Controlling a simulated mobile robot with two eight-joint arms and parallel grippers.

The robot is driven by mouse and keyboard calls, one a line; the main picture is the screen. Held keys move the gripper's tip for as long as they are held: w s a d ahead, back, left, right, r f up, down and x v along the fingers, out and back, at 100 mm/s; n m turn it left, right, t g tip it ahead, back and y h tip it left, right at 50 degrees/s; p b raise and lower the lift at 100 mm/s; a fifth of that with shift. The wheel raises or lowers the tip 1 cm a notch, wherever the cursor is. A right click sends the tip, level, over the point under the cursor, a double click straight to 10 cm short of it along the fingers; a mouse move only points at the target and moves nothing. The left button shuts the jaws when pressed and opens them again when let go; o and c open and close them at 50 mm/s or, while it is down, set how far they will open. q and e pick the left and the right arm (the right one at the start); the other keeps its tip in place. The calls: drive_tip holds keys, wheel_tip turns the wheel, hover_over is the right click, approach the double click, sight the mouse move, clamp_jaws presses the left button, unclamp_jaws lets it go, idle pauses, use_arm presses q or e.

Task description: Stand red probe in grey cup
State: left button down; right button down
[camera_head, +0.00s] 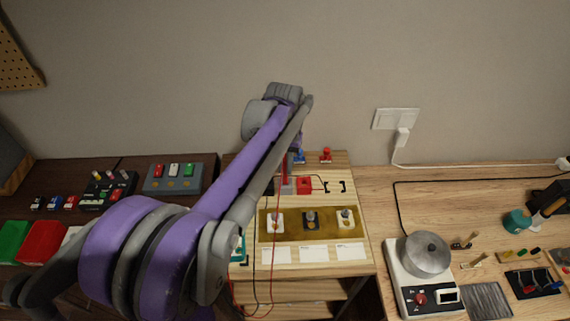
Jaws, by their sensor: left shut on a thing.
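My left arm reaches from the lower left across the wooden board. Its gripper (297,147) is small and mostly hidden behind its own links, above the back of the board. It is shut on a thin red thing, which appears to be the red probe (292,177), pointing down below the gripper. A small grey block (288,189), probably the grey cup, is just below the probe and partly hidden by the arm. I cannot tell whether the probe is inside it or only above it. My right gripper is not in view.
A red block (304,185) is close right of the grey one. Blue (299,157) and red (326,155) pieces stand at the board's back edge. A brown panel (333,233) with several knobs lies in front. Thin red and black wires hang over the front. A pot (426,254) stands right.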

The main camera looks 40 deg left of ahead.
use_arm(q)
drive_tip(key=shift+f+b, duration=0.45)
drive_tip(key=shift+f, duration=0.35)
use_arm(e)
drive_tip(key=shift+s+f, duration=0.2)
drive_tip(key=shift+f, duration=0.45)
use_arm(q)
drive_tip(key=shift+c, duration=2)
unclamp_jaws()
drive_tip(key=shift+r, duration=0.1)
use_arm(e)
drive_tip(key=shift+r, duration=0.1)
use_arm(q)
drive_tip(key=shift+r+p, duration=1.9)
drive_tip(key=shift+r, duration=1.55)
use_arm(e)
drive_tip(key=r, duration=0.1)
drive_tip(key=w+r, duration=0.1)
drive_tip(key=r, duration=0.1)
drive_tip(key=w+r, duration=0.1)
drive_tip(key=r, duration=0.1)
